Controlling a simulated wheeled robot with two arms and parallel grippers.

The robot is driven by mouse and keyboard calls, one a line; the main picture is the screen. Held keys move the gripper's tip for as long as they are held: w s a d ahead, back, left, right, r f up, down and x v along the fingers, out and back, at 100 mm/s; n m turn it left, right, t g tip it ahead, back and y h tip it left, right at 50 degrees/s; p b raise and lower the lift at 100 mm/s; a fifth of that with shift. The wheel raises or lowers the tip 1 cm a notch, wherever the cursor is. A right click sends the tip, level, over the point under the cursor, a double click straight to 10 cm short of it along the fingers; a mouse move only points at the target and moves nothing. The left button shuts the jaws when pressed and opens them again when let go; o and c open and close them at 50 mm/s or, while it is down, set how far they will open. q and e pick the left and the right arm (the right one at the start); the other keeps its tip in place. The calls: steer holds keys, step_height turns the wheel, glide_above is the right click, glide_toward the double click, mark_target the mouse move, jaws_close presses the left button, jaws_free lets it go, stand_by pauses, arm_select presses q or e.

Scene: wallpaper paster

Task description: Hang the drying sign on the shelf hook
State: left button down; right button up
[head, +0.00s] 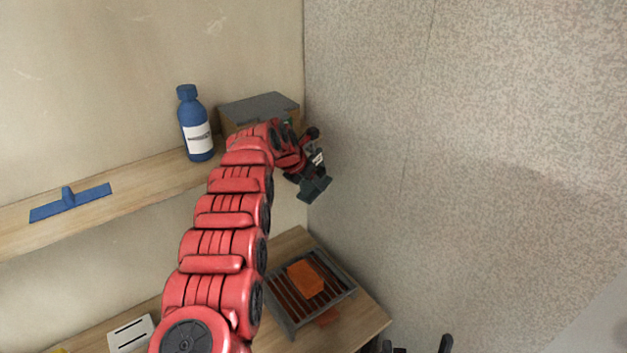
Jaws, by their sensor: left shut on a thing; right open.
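My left gripper (314,187) is at the end of the red arm, in front of the right end of the upper shelf (143,181) and close to the right wall. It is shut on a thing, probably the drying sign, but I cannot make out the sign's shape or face. The shelf hook is not distinguishable; the arm covers part of the shelf's right end. My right gripper (420,347) is open at the bottom edge, with only its dark fingertips showing.
On the upper shelf are a blue bottle (195,126), a blue flat tool (70,202) and a grey-topped box (259,107) partly behind my arm. A white slotted item (131,334) lies left.

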stand_by(0.4)
arm_select(q)
steer(key=shift+c, duration=1.5)
jaws_free()
